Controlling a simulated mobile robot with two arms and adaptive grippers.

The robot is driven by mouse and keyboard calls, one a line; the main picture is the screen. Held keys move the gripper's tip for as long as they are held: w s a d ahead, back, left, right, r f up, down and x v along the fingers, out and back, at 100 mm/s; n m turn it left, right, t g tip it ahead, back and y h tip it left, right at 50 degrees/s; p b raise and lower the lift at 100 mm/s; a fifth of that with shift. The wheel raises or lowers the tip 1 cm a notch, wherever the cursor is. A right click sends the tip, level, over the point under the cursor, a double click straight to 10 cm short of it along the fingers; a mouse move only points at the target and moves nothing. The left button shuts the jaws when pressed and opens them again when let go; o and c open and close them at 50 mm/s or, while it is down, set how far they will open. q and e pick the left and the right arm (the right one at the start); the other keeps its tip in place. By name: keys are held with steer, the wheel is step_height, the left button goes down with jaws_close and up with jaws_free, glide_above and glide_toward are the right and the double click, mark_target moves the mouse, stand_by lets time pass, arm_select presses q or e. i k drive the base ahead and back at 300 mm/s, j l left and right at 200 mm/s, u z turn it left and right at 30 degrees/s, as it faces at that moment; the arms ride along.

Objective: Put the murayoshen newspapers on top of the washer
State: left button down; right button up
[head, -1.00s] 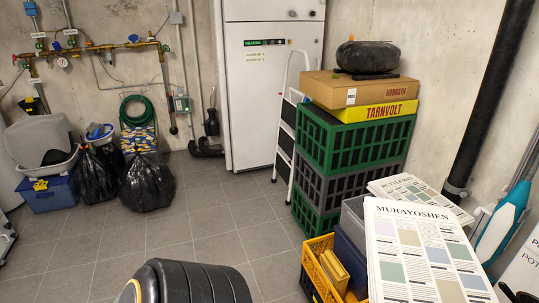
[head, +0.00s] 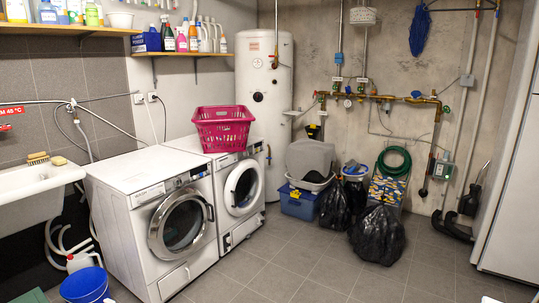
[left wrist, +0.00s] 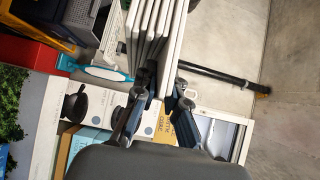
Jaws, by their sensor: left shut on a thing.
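Two white front-loading machines stand side by side in the head view. Neither gripper nor the newspapers show in the head view now. My right gripper is in neither current view.
The pink laundry basket (head: 224,128) takes up the farther machine's top. A sink (head: 38,190) stands to the left, with a blue bucket (head: 86,285) in front. Black bags (head: 378,236) and a blue box (head: 300,203) stand at the back. The middle floor is clear.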

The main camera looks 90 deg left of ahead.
mark_target(156, 167)
steer(key=k+j+u, duration=0.1)
steer(key=j+u, duration=0.7)
steer(key=u, duration=0.2)
steer(key=j+u, duration=0.5)
steer(key=i+j+u, duration=0.1)
steer(key=j+u, duration=0.2)
steer(key=u, duration=0.2)
steer(key=i+j+u, duration=0.1)
steer(key=i+j, duration=0.2)
steer(key=j, duration=0.25)
steer(key=i+j+u, duration=0.1)
steer(key=i+j, duration=0.2)
steer(key=j, duration=0.25)
steer(key=i+j+u, duration=0.1)
steer(key=i+j, duration=0.2)
steer(key=j, duration=0.25)
steer(key=i+j+u, duration=0.1)
steer(key=i+j, duration=0.25)
steer(key=j, duration=0.15)
